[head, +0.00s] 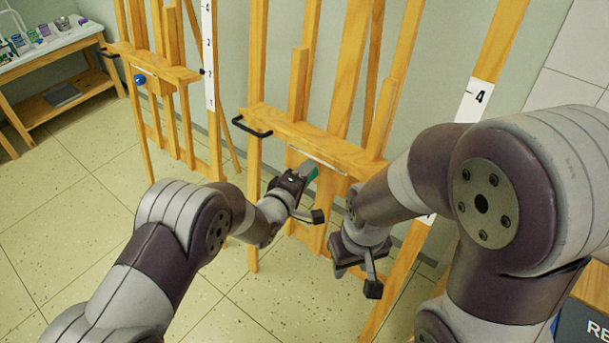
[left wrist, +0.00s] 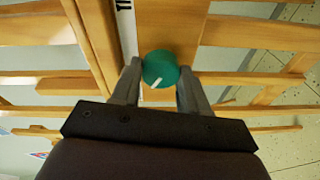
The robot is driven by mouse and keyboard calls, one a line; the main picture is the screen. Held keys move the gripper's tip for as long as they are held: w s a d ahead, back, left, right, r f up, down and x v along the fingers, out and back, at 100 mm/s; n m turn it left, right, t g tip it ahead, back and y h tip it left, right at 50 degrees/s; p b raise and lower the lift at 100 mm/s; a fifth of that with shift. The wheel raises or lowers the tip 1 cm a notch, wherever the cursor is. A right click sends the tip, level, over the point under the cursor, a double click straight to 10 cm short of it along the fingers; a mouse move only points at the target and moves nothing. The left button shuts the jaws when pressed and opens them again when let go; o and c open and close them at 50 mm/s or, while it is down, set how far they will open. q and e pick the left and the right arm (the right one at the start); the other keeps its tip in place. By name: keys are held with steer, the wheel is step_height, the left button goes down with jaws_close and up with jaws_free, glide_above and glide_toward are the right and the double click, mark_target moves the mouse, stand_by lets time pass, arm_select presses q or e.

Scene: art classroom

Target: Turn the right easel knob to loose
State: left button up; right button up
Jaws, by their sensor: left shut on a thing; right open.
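The right easel (head: 350,148) stands in front of me, a wooden frame with a ledge across it. Its knob is teal green and shows between the fingers of my left gripper in the left wrist view (left wrist: 160,70), with a white pointer mark aimed to the lower left. In the head view only a sliver of the knob (head: 313,173) shows beside the fingers. My left gripper (head: 308,172) is shut on the knob. My right gripper (head: 371,280) is open and empty, low in front of the easel's right side, partly hidden by its own arm.
A second easel (head: 160,72) with a blue knob (head: 140,80) stands to the left. A black handle (head: 252,127) sticks out at the right easel's ledge. A table with art supplies (head: 50,45) is at the far left. The tiled floor at left is clear.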

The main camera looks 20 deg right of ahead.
arm_select(q)
steer(key=o, duration=1)
steer(key=shift+r, duration=0.1)
steer(key=shift+o, duration=0.2)
steer(key=p+v, duration=0.1)
steer(key=v, duration=1.1)
steer(key=shift+s+a+p, duration=0.2)
steer(key=shift+s+p, duration=0.1)
steer(key=shift+p, duration=0.05)
